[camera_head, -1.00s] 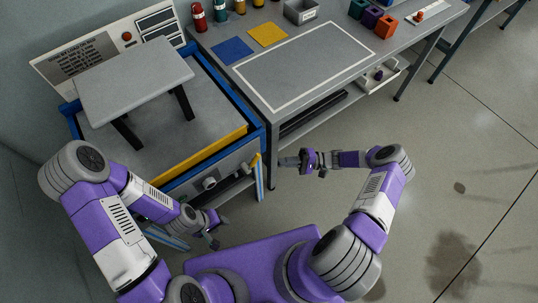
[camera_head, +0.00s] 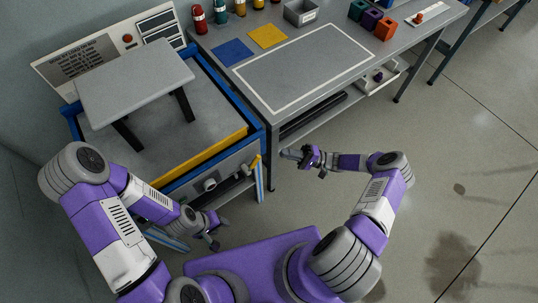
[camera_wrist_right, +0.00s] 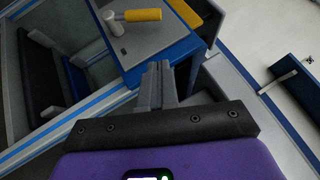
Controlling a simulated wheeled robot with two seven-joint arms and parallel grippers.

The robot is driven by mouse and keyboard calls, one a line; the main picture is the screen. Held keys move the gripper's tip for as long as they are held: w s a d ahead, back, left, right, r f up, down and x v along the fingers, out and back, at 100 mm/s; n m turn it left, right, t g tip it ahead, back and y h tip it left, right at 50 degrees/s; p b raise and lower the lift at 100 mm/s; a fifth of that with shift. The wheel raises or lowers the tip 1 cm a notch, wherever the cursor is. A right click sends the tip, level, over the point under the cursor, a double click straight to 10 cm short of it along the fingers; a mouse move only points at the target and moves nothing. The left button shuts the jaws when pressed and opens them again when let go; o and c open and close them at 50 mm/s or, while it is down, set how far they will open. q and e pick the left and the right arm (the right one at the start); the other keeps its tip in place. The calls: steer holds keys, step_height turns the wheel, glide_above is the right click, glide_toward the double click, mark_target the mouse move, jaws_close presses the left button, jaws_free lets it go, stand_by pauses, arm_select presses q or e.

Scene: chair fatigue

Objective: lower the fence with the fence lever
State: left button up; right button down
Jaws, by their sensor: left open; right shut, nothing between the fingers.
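The fence (camera_head: 205,158) is a yellow bar along the front edge of the blue-framed test station, raised a little above its grey bed. The fence lever (camera_head: 254,162) has a yellow grip and sits at the right end of the station's front panel. In the right wrist view the fence lever (camera_wrist_right: 143,15) lies beyond the fingertips, beside a pale round post. My right gripper (camera_head: 287,153) is shut and empty, to the right of the lever and apart from it; its fingers (camera_wrist_right: 157,75) also show in the wrist view. My left gripper (camera_head: 218,232) is open, low in front of the station.
A grey stool (camera_head: 135,82) stands on the station bed. A pale round knob (camera_head: 209,184) sticks out of the front panel. The grey workbench (camera_head: 305,65) stands close to the right of the station. The floor (camera_head: 450,170) at the right is clear.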

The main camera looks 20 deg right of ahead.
mark_target(254, 164)
steer(key=a+r, duration=0.3)
steer(key=a, duration=0.4)
steer(key=shift+s+a, duration=0.15)
steer(key=shift+s, duration=0.2)
steer(key=shift+r+p, duration=0.15)
steer(key=shift+p, duration=0.2)
